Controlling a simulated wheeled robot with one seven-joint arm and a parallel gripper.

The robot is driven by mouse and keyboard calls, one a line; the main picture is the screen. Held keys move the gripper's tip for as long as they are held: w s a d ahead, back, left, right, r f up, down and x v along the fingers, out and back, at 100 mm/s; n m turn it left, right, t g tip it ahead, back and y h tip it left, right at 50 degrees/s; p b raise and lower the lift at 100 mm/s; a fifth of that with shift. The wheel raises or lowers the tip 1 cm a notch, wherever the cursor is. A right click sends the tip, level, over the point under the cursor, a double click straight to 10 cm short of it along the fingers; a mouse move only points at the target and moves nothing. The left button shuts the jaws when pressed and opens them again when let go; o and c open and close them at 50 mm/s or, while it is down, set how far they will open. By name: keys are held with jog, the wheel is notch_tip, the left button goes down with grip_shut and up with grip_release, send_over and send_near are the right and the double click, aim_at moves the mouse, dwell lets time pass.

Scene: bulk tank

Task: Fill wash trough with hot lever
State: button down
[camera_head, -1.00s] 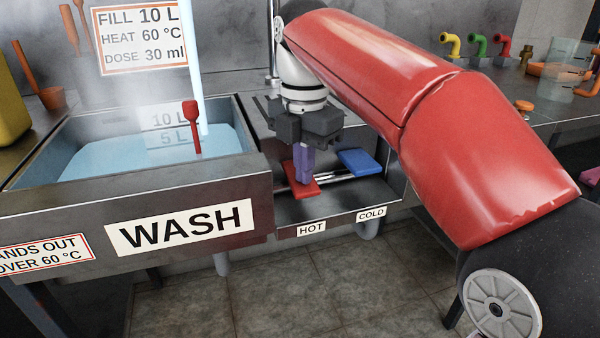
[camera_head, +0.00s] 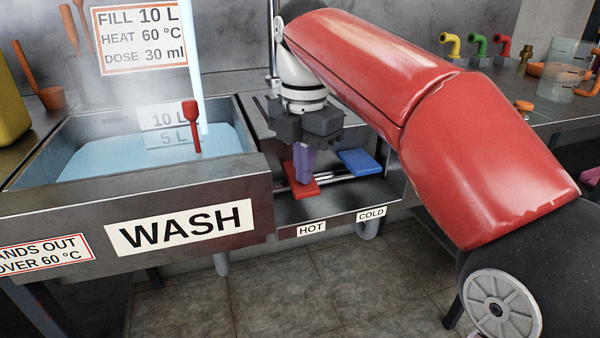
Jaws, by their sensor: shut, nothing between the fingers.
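The wash trough (camera_head: 245,172) stands at the left with a WASH label on its front. Blue water (camera_head: 90,160) lies in it, its surface near the 5 L mark and below the 10 L mark. A pale stream (camera_head: 196,70) falls into it and steam hangs above. The red hot lever (camera_head: 298,193) is right of the trough, above the HOT label. The blue cold lever (camera_head: 361,162) is to its right, above the COLD label. My gripper (camera_head: 304,180) is shut and empty, pointing down with its purple fingertips on or just over the red lever; contact is hard to tell.
A red-handled tool (camera_head: 192,118) stands in the trough. A sign (camera_head: 141,38) reads fill 10 L, heat 60 °C, dose 30 ml. A yellow container (camera_head: 12,95) is at the far left. A clear beaker (camera_head: 568,70) and coloured pipe hooks (camera_head: 478,47) are at the right.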

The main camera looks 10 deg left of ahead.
notch_tip(320, 180, up, 5)
jog(key=p, duration=0.5)
jog(key=shift+r+p, duration=0.15)
jog(key=shift+p, duration=0.15)
jog(key=shift+f, duration=0.2)
